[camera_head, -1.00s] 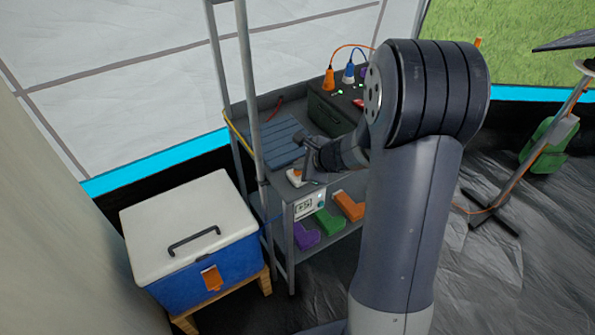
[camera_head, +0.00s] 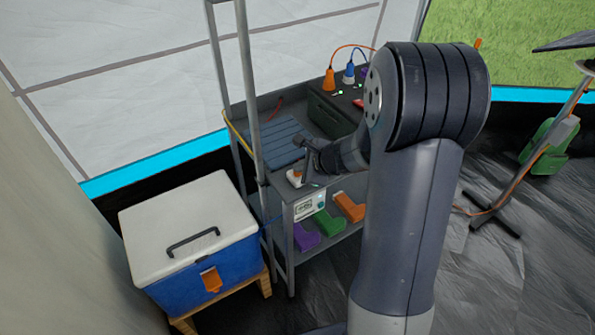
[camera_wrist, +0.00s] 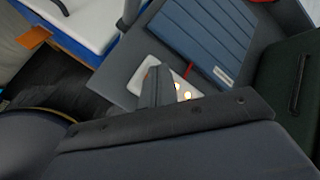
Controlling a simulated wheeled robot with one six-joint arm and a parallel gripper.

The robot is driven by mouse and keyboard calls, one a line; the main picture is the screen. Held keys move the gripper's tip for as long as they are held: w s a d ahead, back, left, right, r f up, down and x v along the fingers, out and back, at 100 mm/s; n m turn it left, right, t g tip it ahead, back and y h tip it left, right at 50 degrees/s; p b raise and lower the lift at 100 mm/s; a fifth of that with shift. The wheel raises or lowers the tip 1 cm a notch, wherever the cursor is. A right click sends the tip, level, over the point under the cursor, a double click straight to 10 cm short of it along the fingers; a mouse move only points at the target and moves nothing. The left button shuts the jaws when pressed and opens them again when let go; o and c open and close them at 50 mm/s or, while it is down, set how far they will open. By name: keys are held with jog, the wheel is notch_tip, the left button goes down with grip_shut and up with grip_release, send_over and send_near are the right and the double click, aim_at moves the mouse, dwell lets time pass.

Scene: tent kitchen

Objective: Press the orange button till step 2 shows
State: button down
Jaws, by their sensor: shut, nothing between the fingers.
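A small white box (camera_head: 294,178) sits at the front corner of the grey shelf's top. A trace of orange shows on it, but my gripper partly covers the button area. My gripper (camera_head: 308,178) is shut and empty, pointing down right beside or over the box; I cannot tell whether it touches the button. In the wrist view my gripper (camera_wrist: 158,82) hides part of the white box (camera_wrist: 147,68), and small lit yellowish spots show just right of the fingers. A white display panel (camera_head: 309,206) hangs on the shelf front below the box; its step is too small to read.
A blue slatted board (camera_head: 280,140) and a dark box (camera_head: 335,110) with coloured plugs stand behind on the shelf (camera_head: 285,205). Purple, green and orange pieces lie on the lower shelf. A blue cooler (camera_head: 190,240) with a white lid stands at left.

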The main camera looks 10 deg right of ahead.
jog(key=shift+r+p, duration=0.65)
jog(key=shift+r, duration=0.2)
jog(key=shift+r, duration=0.1)
notch_tip(320, 180, up, 5)
jog(key=p, duration=0.4)
dwell(0.6)
